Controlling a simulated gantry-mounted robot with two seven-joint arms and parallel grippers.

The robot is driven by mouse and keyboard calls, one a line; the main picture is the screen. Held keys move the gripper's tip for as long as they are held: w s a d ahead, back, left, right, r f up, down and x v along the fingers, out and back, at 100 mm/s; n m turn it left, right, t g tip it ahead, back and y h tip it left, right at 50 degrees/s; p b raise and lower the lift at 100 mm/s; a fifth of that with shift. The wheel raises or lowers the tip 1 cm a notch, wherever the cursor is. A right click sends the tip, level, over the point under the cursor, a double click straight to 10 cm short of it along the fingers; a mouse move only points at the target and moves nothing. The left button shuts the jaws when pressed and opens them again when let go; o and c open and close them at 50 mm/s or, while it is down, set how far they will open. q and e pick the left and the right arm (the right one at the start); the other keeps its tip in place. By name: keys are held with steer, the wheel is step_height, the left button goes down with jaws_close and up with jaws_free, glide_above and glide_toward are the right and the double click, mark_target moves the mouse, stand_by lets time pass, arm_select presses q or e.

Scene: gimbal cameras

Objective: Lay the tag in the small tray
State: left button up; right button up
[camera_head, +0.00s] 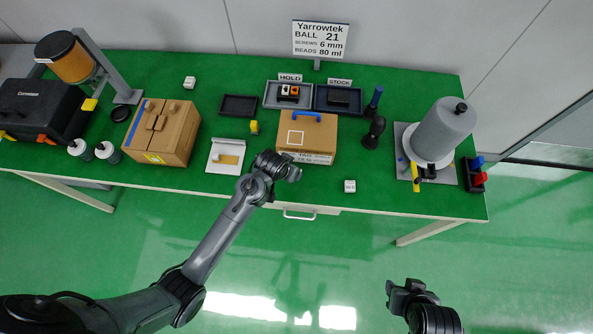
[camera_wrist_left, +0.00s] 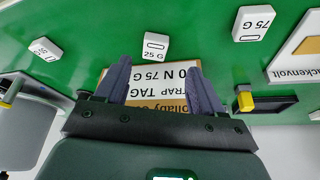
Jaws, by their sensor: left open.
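A label lettered TRAP TAG (camera_wrist_left: 150,88) shows between my left fingers in the left wrist view. In the head view it is the white strip (camera_head: 305,158) on the near side of a brown box (camera_head: 318,133). I see no loose tag clearly. A small dark tray (camera_head: 238,106) stands behind and left of the box, empty as far as I see. Its dark shape also shows in the left wrist view (camera_wrist_left: 278,110). My left gripper (camera_head: 292,170) is open just before the box, its fingers apart (camera_wrist_left: 155,82). My right gripper (camera_head: 400,290) is off the table's near side; its jaws are unclear.
The HOLD tray (camera_head: 271,103) and STOCK tray (camera_head: 325,107) stand behind the box. A white sheet with a tan patch (camera_head: 222,169) lies left. A grey cylinder (camera_head: 442,130) stands right.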

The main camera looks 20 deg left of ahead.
arm_select(q)
steer(key=shift+d+b+x, duration=0.2)
steer(key=shift+x, duration=1.5)
steer(key=shift+d+b+x, duration=0.2)
steer(key=shift+x, duration=1.5)
steer(key=shift+w+r, duration=0.1)
steer(key=shift+w, duration=0.1)
steer(key=c, duration=1.2)
steer(key=shift+r, duration=0.15)
